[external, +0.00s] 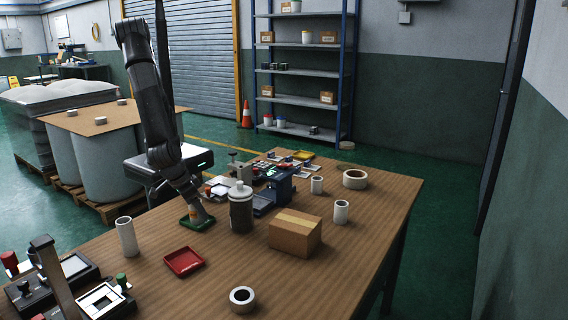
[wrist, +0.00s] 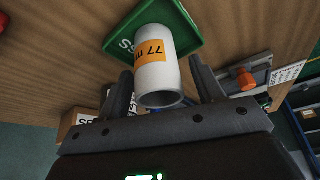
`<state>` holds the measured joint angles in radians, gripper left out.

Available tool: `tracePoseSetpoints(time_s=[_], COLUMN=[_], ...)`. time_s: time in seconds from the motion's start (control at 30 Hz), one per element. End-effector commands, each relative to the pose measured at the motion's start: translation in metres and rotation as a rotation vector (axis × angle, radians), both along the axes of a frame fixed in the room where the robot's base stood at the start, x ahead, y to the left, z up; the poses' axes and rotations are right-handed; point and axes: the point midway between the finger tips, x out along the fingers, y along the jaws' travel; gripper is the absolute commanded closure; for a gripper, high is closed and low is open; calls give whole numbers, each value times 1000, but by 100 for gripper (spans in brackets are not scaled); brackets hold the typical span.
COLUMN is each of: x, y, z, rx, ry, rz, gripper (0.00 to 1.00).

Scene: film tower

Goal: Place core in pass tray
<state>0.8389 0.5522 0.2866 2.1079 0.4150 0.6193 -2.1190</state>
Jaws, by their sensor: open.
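The core (wrist: 152,75) is a white tube with an orange label reading "77 m". In the wrist view its far end is over the green pass tray (wrist: 188,30) and appears to rest in it. Part of the tray's white lettering is hidden behind the core. My gripper (wrist: 162,68) is open, with one finger on each side of the core and a visible gap at the right finger. In the external view, my gripper (external: 187,188) points down over the green tray (external: 190,227), and the core (external: 198,213) shows below it.
A red tray (external: 184,262) lies nearby. A grey canister (external: 241,210) and a cardboard box (external: 295,234) stand to the right. Other white cores stand at left (external: 126,237) and right (external: 341,212). A tape roll (external: 242,299) lies near the front. Bare table lies between them.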

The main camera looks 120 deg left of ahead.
Motion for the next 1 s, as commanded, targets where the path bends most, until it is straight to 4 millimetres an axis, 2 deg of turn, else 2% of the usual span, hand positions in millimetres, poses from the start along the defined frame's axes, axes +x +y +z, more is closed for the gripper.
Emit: tracePoseSetpoints(time_s=[0.17,0.6,0.77,0.87,1.0], x=[-1,-14,-17,-17,-18], y=[-3,-34,-41,-40,-20], z=[10,91,108,115,136], rx=[-1,-3,0,-5,-41], ry=[-2,-3,-1,4,32], rz=[-1,-2,0,-6,-55], gripper=[39,39,39,39,39])
